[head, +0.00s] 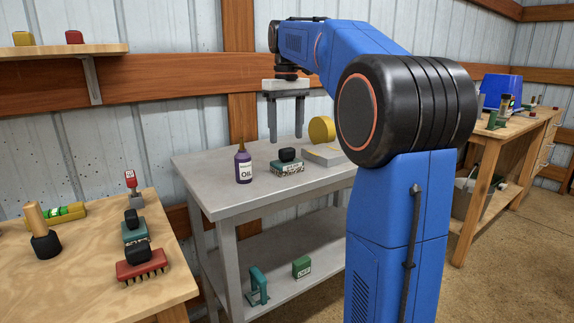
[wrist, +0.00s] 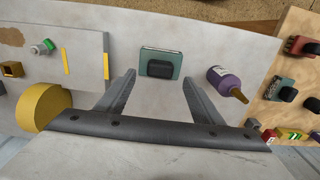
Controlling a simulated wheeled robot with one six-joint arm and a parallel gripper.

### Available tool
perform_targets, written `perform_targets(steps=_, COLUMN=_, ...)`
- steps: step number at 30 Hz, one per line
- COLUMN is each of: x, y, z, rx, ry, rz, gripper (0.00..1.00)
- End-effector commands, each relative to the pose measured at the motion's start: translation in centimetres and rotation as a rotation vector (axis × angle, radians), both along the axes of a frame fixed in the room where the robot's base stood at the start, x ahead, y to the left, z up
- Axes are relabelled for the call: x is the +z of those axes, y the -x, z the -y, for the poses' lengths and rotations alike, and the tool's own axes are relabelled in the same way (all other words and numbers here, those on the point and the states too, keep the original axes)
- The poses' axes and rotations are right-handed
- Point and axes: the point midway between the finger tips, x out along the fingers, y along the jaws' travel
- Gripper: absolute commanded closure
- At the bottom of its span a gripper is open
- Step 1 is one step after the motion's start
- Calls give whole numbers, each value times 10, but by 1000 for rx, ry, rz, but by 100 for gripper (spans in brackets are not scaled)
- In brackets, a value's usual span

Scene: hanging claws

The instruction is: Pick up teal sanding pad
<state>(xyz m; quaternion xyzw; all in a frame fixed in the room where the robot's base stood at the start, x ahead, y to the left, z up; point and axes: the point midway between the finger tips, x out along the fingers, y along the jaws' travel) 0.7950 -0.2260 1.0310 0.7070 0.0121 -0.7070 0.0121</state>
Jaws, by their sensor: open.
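A teal sanding pad (head: 287,168) with a black knob on top lies flat on the grey table. It also shows in the wrist view (wrist: 175,56), just beyond and between my fingertips. A similar teal pad with a black knob (head: 135,232) is on the wooden table at left and appears at the right of the wrist view (wrist: 278,88). My gripper (head: 286,138) points down above the grey table, open and empty. Its fingers are spread in the wrist view (wrist: 160,78), apart from the pad. The pad's underside is hidden.
A purple oil bottle (head: 243,165) stands left of the pad on the grey table (head: 215,190). A yellow disc (head: 321,130) and a light grey block (head: 325,155) are at its right. A red brush (head: 141,268) lies on the wooden table. The grey table's front is clear.

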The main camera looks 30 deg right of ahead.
Motion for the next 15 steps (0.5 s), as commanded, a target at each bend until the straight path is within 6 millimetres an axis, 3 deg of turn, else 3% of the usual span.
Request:
perform_targets(steps=8, x=-18, y=1, z=0, rx=0, ry=-1, rz=-2, gripper=39)
perform_targets(steps=15, x=-50, y=3, z=0, rx=0, ry=-1, rz=-2, gripper=39)
